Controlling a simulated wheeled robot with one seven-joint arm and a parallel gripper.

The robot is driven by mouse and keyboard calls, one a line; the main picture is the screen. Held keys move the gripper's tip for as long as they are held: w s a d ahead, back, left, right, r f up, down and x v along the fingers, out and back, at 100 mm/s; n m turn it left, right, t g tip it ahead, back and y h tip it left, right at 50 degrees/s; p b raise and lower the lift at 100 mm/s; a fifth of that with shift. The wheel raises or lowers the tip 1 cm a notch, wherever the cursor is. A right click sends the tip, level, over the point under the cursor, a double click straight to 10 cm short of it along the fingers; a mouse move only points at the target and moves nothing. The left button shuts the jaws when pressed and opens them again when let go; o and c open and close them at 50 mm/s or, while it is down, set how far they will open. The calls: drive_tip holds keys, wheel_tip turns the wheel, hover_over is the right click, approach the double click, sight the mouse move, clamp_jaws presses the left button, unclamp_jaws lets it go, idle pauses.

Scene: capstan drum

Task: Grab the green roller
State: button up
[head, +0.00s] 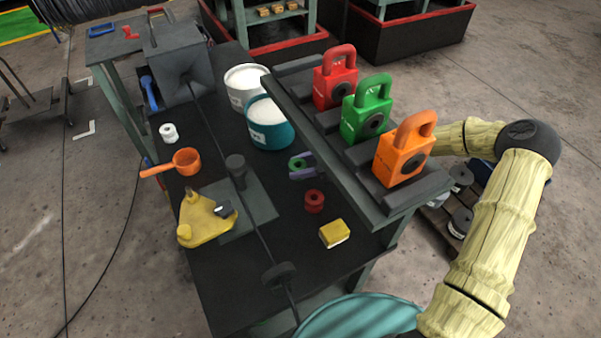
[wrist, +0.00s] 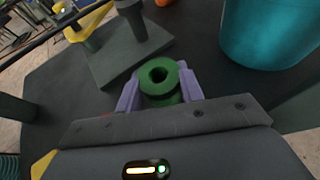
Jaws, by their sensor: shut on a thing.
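The green roller (wrist: 159,77) is a small spool with a dark hole in its top, seen in the wrist view between the purple fingers of my gripper (wrist: 160,92). The fingers are shut on it from both sides. In the head view the green roller (head: 297,164) is small and partly hidden by the fingers of my gripper (head: 302,166), under the edge of the raised shelf. I cannot tell whether the roller touches the dark table (head: 220,290).
A red roller (head: 314,201) and a yellow block (head: 334,234) lie nearby. A teal bucket (head: 270,125) stands behind. A shelf (head: 320,145) bearing red, green and orange padlock-shaped blocks overhangs the right side. A grey plate with a post (head: 236,172) stands left.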

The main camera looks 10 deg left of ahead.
drive_tip(key=w+d+b, duration=0.2)
drive_tip(key=d, duration=1.6)
drive_tip(key=shift+r+b, duration=0.2)
drive_tip(key=shift+b, duration=0.2)
drive_tip(key=shift+w+a, duration=0.1)
drive_tip(key=shift+a, duration=0.05)
